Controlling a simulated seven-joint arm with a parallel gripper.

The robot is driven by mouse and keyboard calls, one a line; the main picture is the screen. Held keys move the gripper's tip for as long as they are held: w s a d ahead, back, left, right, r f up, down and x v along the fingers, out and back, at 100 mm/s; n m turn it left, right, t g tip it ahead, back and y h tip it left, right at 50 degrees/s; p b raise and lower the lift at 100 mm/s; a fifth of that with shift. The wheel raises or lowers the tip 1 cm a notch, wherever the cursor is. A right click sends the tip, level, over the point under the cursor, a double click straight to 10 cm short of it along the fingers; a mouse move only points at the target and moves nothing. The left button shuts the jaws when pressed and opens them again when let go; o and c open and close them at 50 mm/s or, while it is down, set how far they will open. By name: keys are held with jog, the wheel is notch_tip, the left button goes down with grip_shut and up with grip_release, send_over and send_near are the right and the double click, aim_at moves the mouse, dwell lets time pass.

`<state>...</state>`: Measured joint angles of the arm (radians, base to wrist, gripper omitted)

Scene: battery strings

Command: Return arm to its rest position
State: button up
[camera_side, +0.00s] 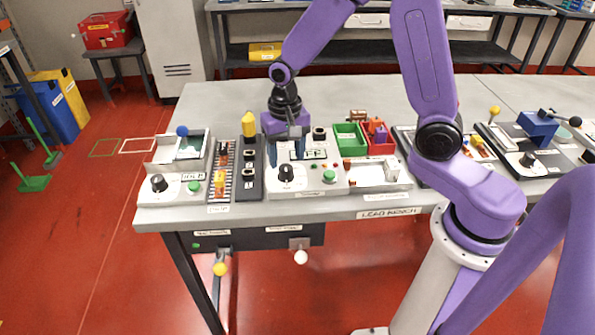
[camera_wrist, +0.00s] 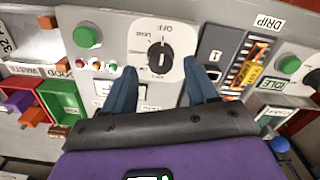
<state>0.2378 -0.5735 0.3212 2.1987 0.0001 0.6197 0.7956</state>
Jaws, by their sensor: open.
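My gripper (camera_side: 285,150) is open over the white control panel (camera_side: 307,188) in the middle of the bench. In the wrist view its two blue fingers (camera_wrist: 157,90) stand apart with nothing between the tips. A black rotary knob (camera_wrist: 160,60) on a white plate marked OFF and LEAD lies just beyond and between the fingertips. The same knob (camera_side: 286,173) shows in the side view below the fingers. I cannot tell the exact gap between fingers and knob.
Left of the panel stand a black switch strip (camera_side: 249,187) with a yellow-topped lever and a slotted rail (camera_side: 220,187). Green (camera_side: 347,137) and red (camera_side: 390,147) bins stand right of it. The bench (camera_side: 180,217) is bare behind the devices.

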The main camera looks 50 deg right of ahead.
jog(key=s+r+n, duration=0.4)
jog(key=s+n, duration=0.5)
jog(key=s, duration=0.3)
jog(key=s+d+r+n, duration=0.1)
jog(key=s+r+n, duration=0.3)
jog(key=s+n, duration=0.4)
jog(key=s, duration=0.4)
jog(key=shift+s+d+r+n, duration=0.15)
jog(key=shift+s+r+n, duration=0.1)
jog(key=shift+n, duration=0.15)
